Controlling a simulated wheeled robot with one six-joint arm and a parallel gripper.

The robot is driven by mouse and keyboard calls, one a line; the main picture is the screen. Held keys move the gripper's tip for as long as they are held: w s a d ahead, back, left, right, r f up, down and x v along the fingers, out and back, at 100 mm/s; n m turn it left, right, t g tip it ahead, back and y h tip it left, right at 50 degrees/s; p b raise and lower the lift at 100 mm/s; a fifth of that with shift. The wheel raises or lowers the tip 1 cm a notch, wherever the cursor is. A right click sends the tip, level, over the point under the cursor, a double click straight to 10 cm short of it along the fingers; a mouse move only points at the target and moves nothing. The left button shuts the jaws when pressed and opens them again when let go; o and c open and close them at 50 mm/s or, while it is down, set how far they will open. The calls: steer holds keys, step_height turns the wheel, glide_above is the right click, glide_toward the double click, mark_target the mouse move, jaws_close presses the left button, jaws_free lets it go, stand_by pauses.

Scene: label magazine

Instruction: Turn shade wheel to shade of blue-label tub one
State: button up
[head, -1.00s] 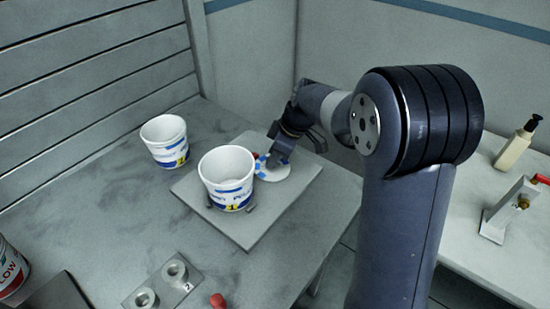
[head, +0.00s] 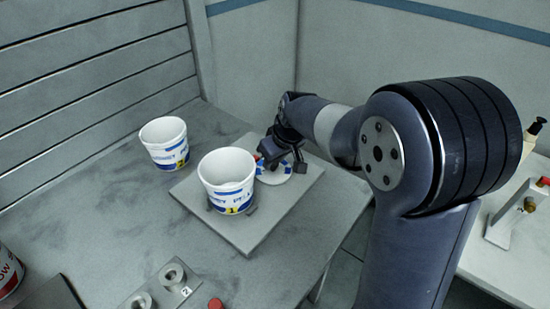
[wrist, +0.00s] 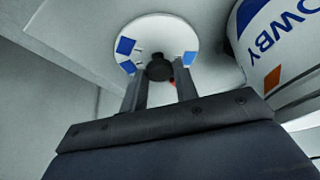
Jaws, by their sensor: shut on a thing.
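The shade wheel (wrist: 158,30) is a white disc with blue patches around its rim and a dark knob (wrist: 159,68) at its middle. It also shows in the head view (head: 272,172), partly hidden behind my gripper. My gripper (head: 275,155) is shut on the knob, with one finger on each side of it in the wrist view. A white tub with a blue and yellow label marked 1 (head: 228,182) stands on the grey plate (head: 250,233) beside the wheel. A second blue-label tub (head: 165,145) stands on the table behind it, to the left.
A bracket with two round posts and a 2 tag (head: 160,288) lies at the front of the table, with a red knob (head: 216,304) nearby. A red-label tub (head: 8,272) stands at the left edge. A side bench at right holds a bottle (head: 533,138) and a metal stand (head: 512,215).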

stand_by(0.4)
steer(key=o, duration=1)
steer(key=shift+c, duration=0.2)
steer(key=shift+r, duration=0.15)
steer(key=v, duration=1)
steer(key=shift+s+r, duration=0.2)
steer(key=shift+r, duration=0.05)
steer(key=x, duration=1.1)
steer(key=shift+d, duration=0.1)
steer(key=shift+r, duration=0.1)
